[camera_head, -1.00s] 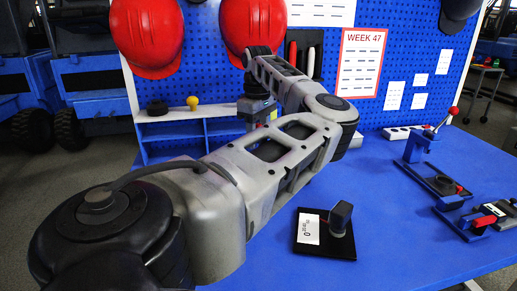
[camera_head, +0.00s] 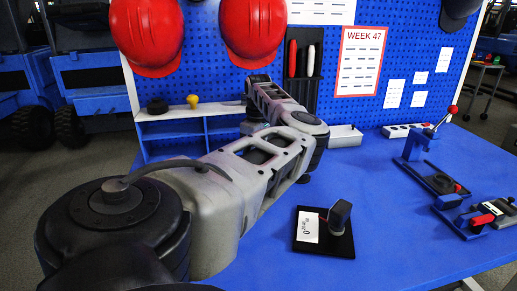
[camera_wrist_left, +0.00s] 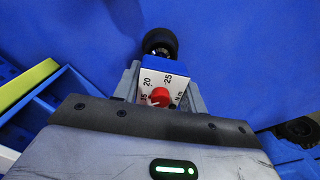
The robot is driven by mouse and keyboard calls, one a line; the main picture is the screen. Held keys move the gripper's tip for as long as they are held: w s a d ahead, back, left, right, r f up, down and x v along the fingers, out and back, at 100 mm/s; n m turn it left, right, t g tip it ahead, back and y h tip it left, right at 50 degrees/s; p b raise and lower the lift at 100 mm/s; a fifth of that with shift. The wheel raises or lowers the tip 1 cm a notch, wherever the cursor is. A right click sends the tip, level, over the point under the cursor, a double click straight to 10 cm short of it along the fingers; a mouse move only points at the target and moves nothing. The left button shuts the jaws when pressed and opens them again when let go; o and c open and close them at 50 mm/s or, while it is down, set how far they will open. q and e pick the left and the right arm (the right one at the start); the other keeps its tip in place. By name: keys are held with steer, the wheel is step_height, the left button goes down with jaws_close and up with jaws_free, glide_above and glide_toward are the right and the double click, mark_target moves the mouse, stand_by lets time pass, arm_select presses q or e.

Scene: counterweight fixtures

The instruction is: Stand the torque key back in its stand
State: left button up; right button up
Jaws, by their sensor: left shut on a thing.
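My left gripper (camera_wrist_left: 158,98) shows in the wrist view, shut on the torque key (camera_wrist_left: 158,74). The key has a white scale plate marked 15, 20 and 25, a red knob and a round black end over the blue surface. In the head view, my left arm hides the gripper and key. A black base (camera_head: 341,245) with a white label and a dark upright block stands on the table; I cannot tell whether it is the key's stand. My right gripper is not in view.
A low shelf (camera_head: 172,128) carries a black ring and a yellow knob. A red-knobbed lever fixture (camera_head: 418,147) and a red-handled clamp (camera_head: 481,220) stand at right. A black round thing (camera_wrist_left: 300,130) is at the wrist view's right. The front table is clear.

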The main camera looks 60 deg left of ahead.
arm_select(q)
steer(key=shift+f+b, duration=0.35)
steer(key=shift+f, duration=0.2)
steer(key=o, duration=1.3)
steer(key=shift+c, duration=0.2)
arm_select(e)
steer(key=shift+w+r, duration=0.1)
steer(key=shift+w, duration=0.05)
arm_select(q)
steer(key=shift+r, duration=0.1)
steer(key=shift+r, duration=0.2)
step_height(320, 180, up, 13)
steer(key=shift+f, duration=0.15)
